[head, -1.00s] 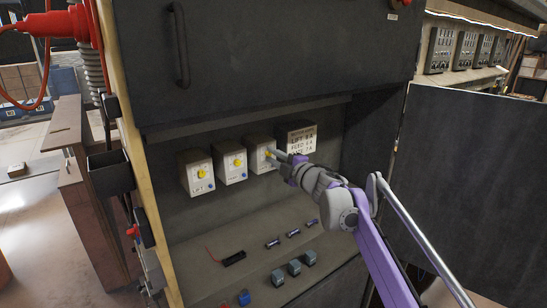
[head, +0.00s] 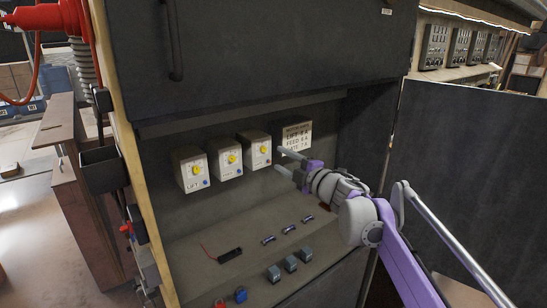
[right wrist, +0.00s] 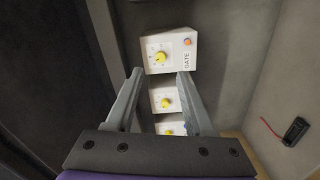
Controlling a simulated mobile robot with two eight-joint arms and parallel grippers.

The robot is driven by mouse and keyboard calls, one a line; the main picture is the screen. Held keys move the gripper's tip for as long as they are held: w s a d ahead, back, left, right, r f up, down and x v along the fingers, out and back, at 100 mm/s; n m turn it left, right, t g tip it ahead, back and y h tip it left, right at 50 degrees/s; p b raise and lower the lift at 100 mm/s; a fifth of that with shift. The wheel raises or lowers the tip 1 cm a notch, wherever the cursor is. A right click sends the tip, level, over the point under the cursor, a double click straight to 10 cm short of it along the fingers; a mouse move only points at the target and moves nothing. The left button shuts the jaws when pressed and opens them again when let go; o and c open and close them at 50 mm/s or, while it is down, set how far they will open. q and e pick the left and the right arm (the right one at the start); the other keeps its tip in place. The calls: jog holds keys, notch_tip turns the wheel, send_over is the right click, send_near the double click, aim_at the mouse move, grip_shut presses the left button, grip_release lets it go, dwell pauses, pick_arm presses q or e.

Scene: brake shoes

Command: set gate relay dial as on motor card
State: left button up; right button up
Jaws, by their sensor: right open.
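The gate relay (head: 257,157) is the rightmost of three pale boxes on the cabinet's back wall, with a yellow dial (head: 263,149). In the right wrist view the relay (right wrist: 181,41) reads GATE, and its yellow dial (right wrist: 159,57) has marks around it; I cannot read its setting. The motor card (head: 297,136) lists LIFT, FEED and GATE; the gate line seems to read 7 A, but the text is small. My right gripper (head: 279,160) is open and empty, in front of and apart from the gate relay. My left gripper is not in view.
Two similar relays, the lift relay (head: 190,171) and a middle one (head: 225,159), stand to the left. The shelf below holds a black part with a red lead (head: 230,255), small cylinders and grey blocks (head: 290,264). An open door panel (head: 460,180) stands at the right.

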jog(key=v, duration=0.4)
jog(key=s+d+f+m+h+p, duration=0.2)
jog(key=s+d+f+m+h, duration=0.2)
jog(key=s+d+m+h, duration=0.3)
jog(key=s+d+f+m+h+p, duration=0.2)
jog(key=s+d+f+m+h, duration=0.3)
jog(key=s+d+m, duration=0.4)
jog(key=s+a+f+m+g+p, duration=0.1)
jog(key=s+a+f+m+g, duration=0.1)
jog(key=s+f, duration=0.7)
jog(key=s+a+f+m+g+y+p, duration=0.1)
jog(key=s+a+f+m+g, duration=0.2)
jog(key=s, duration=1.2)
notch_tip(320, 180, down, 6)
jog(key=m+g, duration=0.2)
jog(key=g, duration=0.2)
jog(key=shift+s+f, duration=0.25)
